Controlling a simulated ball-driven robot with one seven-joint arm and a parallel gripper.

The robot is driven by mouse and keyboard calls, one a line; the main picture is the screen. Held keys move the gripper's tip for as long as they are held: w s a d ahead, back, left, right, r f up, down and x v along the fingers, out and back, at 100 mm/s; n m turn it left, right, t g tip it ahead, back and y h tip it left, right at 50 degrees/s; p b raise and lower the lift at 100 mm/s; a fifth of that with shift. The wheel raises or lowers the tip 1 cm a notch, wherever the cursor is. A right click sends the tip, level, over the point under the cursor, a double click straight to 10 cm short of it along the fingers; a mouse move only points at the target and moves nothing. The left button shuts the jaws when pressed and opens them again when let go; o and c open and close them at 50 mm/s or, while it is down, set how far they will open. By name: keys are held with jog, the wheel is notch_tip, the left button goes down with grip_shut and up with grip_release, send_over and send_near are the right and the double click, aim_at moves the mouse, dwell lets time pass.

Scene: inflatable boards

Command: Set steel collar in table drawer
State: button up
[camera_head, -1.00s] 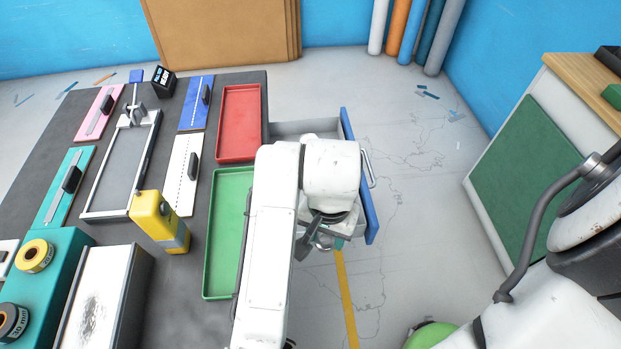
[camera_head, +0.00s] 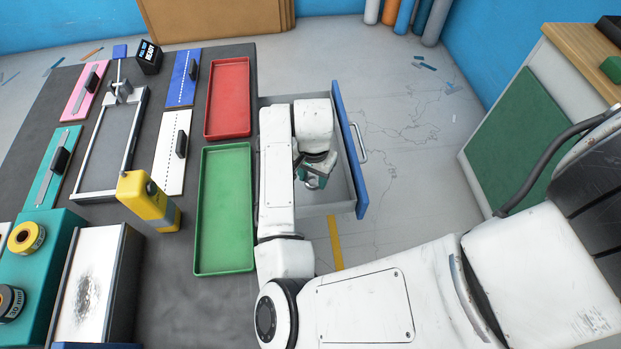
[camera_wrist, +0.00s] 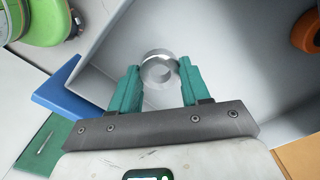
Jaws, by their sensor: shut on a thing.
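The steel collar (camera_wrist: 158,54), a shiny ring, sits between the teal fingertips of my gripper (camera_wrist: 157,83) in the wrist view. The fingers are shut on it. The pale interior of the open table drawer (camera_wrist: 215,35) is behind the collar; whether the collar touches the drawer floor I cannot tell. In the head view the drawer, with its blue front (camera_head: 349,150), is pulled out from the table's right side. My gripper (camera_head: 315,180) points down inside the drawer outline, and my arm hides part of the drawer and the collar.
A red tray (camera_head: 228,98) and a green tray (camera_head: 225,210) lie on the dark table left of the drawer. A yellow device (camera_head: 147,203) stands farther left. An orange round thing (camera_wrist: 307,32) shows at the wrist view's right edge.

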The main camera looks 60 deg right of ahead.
aim_at(311, 178)
jog(key=shift+w+d+f, duration=0.3)
jog(key=shift+w+f, duration=0.1)
jog(key=shift+f, duration=0.2)
jog(key=shift+w+d+f, duration=0.1)
jog(key=shift+w+f, duration=0.05)
jog(key=shift+f, duration=0.75)
jog(key=shift+w+d+f, duration=0.1)
jog(key=shift+f, duration=0.8)
jog(key=o, duration=1.1)
jog(key=shift+a+f, duration=0.1)
